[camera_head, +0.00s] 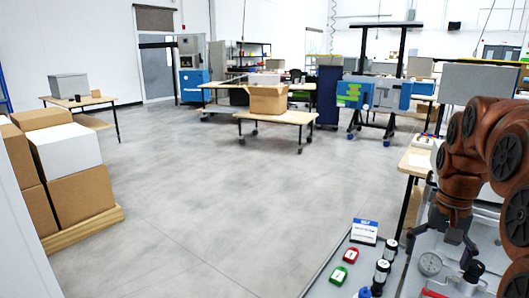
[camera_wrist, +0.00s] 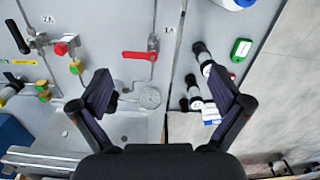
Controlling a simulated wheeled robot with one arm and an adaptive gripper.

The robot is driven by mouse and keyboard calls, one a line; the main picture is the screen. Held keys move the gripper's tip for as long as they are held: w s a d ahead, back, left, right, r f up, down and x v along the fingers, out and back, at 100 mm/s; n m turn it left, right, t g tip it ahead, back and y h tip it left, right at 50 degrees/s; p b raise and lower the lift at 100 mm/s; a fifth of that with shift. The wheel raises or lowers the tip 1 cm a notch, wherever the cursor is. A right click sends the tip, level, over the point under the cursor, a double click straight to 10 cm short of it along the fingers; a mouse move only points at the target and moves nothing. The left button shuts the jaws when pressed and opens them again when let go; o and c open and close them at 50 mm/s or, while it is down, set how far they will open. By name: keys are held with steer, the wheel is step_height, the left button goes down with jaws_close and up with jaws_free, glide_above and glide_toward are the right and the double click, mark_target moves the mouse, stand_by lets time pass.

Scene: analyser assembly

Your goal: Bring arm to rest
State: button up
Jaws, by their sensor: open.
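My gripper (camera_wrist: 160,95) is open in the wrist view, its two dark fingers spread wide with nothing between them. It hangs over a grey panel (camera_wrist: 105,20) with fittings. A red valve handle (camera_wrist: 140,56) and a round gauge (camera_wrist: 150,97) lie beyond the fingertips, apart from them as far as I can tell. In the head view, my brown arm comes in from the right edge and bends down. My gripper (camera_head: 456,236) shows there above the panel, beside the gauge (camera_head: 430,264); its fingertips are hard to make out.
Black-and-white cylinders (camera_head: 381,276), a green tag (camera_head: 338,276), a red tag (camera_head: 351,255) and a blue-and-white box (camera_head: 364,231) stand left of the gripper. A wooden-topped table (camera_head: 414,161) is close behind the arm. Stacked cartons (camera_head: 81,196) stand far left; the middle floor is clear.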

steer(key=s+a+n+p, duration=0.3)
steer(key=s+a+p, duration=0.1)
steer(key=s+a, duration=0.75)
steer(key=s+a+f+n+p, duration=0.1)
steer(key=s+a+p, duration=0.1)
steer(key=s, duration=0.5)
steer(key=s+a+f+n+g+p, duration=0.1)
steer(key=s+a+n+p, duration=0.1)
steer(key=s+a, duration=0.2)
steer(key=s, duration=0.2)
steer(key=shift+s+a+f+g, duration=0.3)
steer(key=shift+s+a, duration=0.05)
steer(key=shift+a, duration=0.05)
